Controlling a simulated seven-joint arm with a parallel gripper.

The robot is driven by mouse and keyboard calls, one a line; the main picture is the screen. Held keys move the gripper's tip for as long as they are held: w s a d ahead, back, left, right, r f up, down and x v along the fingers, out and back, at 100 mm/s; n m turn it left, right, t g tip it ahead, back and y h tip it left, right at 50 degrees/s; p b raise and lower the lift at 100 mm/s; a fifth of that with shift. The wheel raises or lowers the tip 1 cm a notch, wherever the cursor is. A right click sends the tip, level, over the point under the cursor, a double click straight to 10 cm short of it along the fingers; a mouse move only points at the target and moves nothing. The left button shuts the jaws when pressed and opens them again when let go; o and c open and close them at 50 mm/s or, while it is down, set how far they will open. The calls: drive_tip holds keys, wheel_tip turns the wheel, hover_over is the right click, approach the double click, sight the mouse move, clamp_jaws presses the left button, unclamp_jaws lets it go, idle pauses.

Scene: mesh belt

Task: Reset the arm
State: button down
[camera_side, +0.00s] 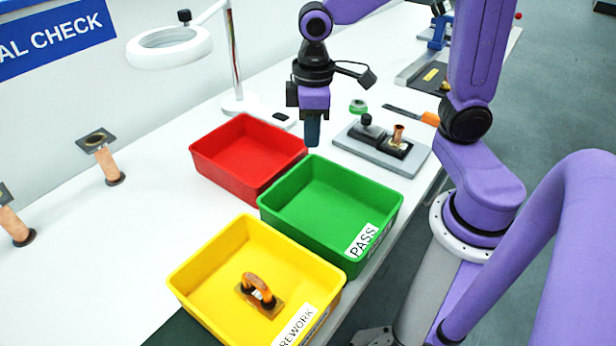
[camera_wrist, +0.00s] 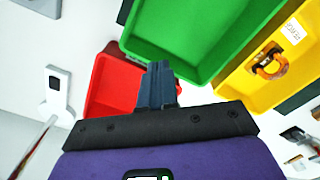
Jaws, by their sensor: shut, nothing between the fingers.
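My gripper (camera_side: 312,132) points down above the back edge of the green PASS bin, near the red bin's right corner. Its dark blue fingers are shut with nothing between them. The closed fingers also show in the wrist view (camera_wrist: 158,80). My purple arm reaches in from the right of the side view. The task names no object.
A red bin (camera_side: 208,143) and the green bin (camera_side: 273,197) look empty. A yellow REWORK bin (camera_side: 185,277) holds a copper-coloured part (camera_side: 262,292). A grey fixture (camera_side: 407,167) stands right of my gripper. A magnifier lamp (camera_side: 169,47) stands behind, left.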

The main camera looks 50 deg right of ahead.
drive_tip(key=s+d+f+n, duration=0.1)
drive_tip(key=s+n, duration=0.3)
drive_tip(key=s, duration=1.1)
drive_tip(key=shift+d+f+n, duration=0.15)
drive_tip(key=shift+d+n, duration=0.15)
drive_tip(key=shift+d, duration=0.35)
drive_tip(key=w+a+r+n, duration=0.1)
drive_tip(key=w+r, duration=0.1)
drive_tip(key=w, duration=1)
drive_tip(key=w+a+r+n, duration=0.1)
drive_tip(key=w+r+n, duration=0.15)
drive_tip(key=w, duration=0.95)
drive_tip(key=w+d+f+n, duration=0.1)
drive_tip(key=w+d+n, duration=0.1)
drive_tip(key=w+d, duration=1.4)
drive_tip(key=shift+w+d+f, duration=0.15)
drive_tip(key=shift+w+d, duration=0.2)
drive_tip(key=shift+d, duration=0.8)
drive_tip(key=shift+f, duration=0.15)
